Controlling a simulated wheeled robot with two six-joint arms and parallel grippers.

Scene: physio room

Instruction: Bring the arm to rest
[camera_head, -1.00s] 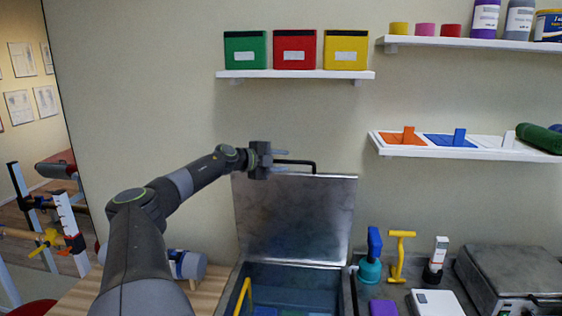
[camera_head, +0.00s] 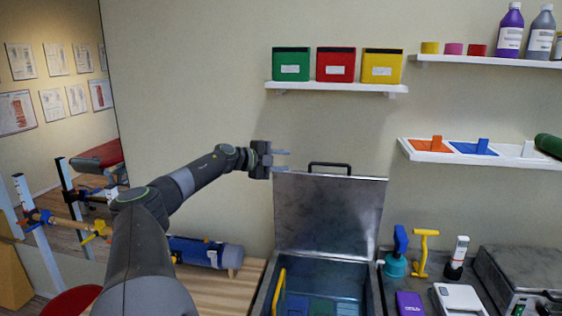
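My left gripper (camera_head: 280,160) is in the middle of the head view, at the end of my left arm, which comes in from the lower left. Its two fingers point right and stand apart with nothing between them. It is in front of the wall, near the upper left corner of the raised metal lid (camera_head: 330,215). The lid's black handle (camera_head: 330,165) is just right of the fingertips, and I see a gap between them. My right gripper is not in view.
Below the lid is an open bin (camera_head: 376,298) with a yellow handle (camera_head: 279,291) inside. A teal-and-blue tool (camera_head: 396,255), a yellow tool (camera_head: 423,252) and a metal-topped device (camera_head: 525,275) stand right of it. A blue roll (camera_head: 205,252) lies on the wooden bench (camera_head: 225,290) at left. Shelves hang above.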

